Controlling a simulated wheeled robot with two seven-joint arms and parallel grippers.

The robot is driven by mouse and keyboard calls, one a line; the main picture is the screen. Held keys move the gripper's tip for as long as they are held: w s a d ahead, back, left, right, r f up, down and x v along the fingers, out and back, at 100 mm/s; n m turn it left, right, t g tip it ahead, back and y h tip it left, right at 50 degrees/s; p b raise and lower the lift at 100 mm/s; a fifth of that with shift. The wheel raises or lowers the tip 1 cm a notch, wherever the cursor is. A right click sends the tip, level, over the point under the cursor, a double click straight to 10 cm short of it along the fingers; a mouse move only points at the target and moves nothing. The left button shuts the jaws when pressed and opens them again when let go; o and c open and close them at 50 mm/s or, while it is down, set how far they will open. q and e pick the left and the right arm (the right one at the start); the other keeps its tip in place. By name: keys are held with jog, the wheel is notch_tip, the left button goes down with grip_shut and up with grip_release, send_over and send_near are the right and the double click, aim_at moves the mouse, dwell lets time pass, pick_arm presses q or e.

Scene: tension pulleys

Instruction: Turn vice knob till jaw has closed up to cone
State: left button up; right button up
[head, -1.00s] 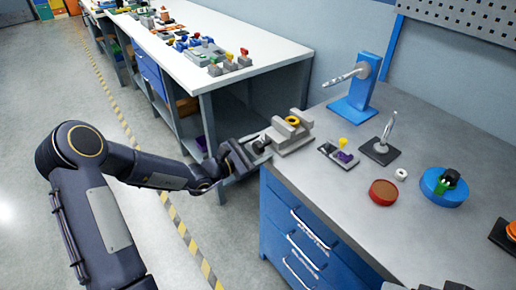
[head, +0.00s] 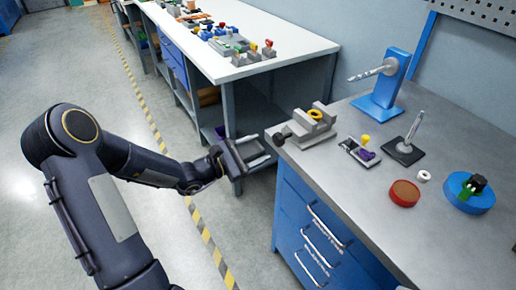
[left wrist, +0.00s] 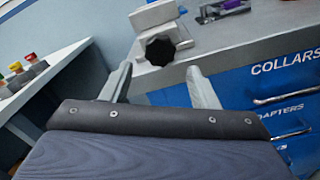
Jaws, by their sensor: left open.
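The grey vice (head: 308,132) sits at the near left corner of the grey workbench. Its dark lobed knob (head: 279,138) points left, past the bench edge. A yellow-orange ring-like piece, probably the cone (head: 315,114), sits between the jaws; whether the jaw touches it I cannot tell. My left gripper (head: 256,151) is open and empty, left of the knob and apart from it. In the left wrist view the knob (left wrist: 160,51) shows beyond and between the open fingertips, with part of the vice (left wrist: 155,16) behind it. My right gripper is not in view.
A small fixture with yellow and purple parts (head: 360,150), a spindle on a dark base (head: 406,150), a red disc (head: 404,193) and a blue stand (head: 385,95) stand right of the vice. A white-topped table (head: 240,65) is behind. Blue drawers (head: 320,235) are below the bench.

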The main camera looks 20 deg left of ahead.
aim_at(275, 140)
pick_arm(q)
jog(key=shift+r+n, duration=0.1)
jog(key=shift+n, duration=0.2)
jog(key=shift+c, duration=0.6)
jog(key=w+d+n+p, duration=0.1)
jog(key=w+n, duration=0.1)
jog(key=n, duration=0.1)
jog(key=w+d+n+p, duration=0.2)
jog(key=n, duration=0.2)
jog(key=w+d+n+g+h+p, duration=0.1)
jog(key=w+d+n+p, duration=0.1)
jog(key=n, duration=0.2)
jog(key=shift+w+r, duration=0.1)
jog(key=shift+w, duration=0.1)
